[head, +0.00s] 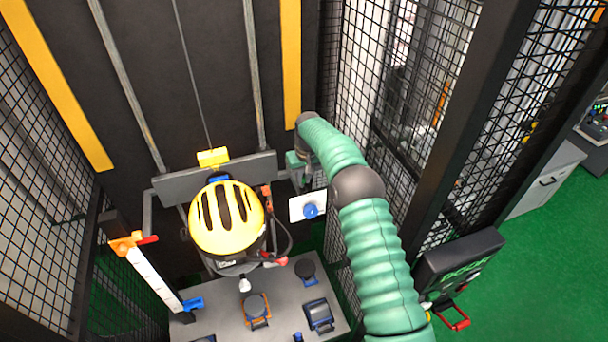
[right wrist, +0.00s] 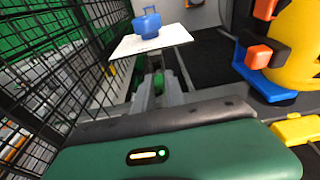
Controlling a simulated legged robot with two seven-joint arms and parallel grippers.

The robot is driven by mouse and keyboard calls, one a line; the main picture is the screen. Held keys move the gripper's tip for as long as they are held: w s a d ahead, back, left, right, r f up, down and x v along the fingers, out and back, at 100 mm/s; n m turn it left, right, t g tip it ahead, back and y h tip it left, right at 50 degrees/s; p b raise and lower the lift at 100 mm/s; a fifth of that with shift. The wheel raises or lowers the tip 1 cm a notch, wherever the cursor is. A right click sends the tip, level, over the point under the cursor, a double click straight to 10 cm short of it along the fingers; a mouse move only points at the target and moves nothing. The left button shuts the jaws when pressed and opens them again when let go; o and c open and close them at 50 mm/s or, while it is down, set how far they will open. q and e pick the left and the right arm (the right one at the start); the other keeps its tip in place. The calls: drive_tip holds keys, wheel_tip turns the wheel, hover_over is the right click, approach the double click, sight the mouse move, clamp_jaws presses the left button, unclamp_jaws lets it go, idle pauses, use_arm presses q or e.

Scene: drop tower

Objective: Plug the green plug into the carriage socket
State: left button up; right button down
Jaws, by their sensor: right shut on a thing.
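My right gripper (head: 304,180) is beside the right end of the carriage's grey crossbar (head: 175,187). In the right wrist view its fingers (right wrist: 156,92) are shut on a small green piece, which I take to be the green plug (right wrist: 158,80). Most of the plug is hidden between the fingers, and it is too small to make out in the head view. The carriage bears a dummy head in a yellow helmet (head: 215,235). I cannot clearly pick out the carriage socket. My left gripper is not in view.
A white plate with a blue knob (head: 311,211) is just below the right gripper; the knob also shows in the wrist view (right wrist: 147,25). A grey bench (head: 283,290) holds several fixtures. A white scale (head: 155,278) stands left. Black mesh (head: 375,100) closes the right side.

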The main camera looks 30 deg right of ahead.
sight(304, 183)
drive_tip(key=shift+w+d+f, duration=0.1)
drive_tip(key=shift+d, duration=0.45)
drive_tip(key=shift+a+f, duration=0.2)
drive_tip(key=shift+a, duration=0.3)
drive_tip(key=shift+a+f+b, duration=0.1)
drive_tip(key=shift+f+b, duration=0.05)
drive_tip(key=shift+b, duration=0.2)
drive_tip(key=shift+d+f+b, duration=0.25)
drive_tip(key=shift+f+b, duration=0.1)
drive_tip(key=shift+f, duration=0.25)
drive_tip(key=shift+d+f+b, duration=0.2)
drive_tip(key=shift+f+b, duration=0.1)
drive_tip(key=shift+f, duration=0.5)
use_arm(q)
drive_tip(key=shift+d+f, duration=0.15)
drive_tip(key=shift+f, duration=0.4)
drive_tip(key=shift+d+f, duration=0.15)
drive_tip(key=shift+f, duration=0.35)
use_arm(e)
drive_tip(key=shift+a, duration=0.1)
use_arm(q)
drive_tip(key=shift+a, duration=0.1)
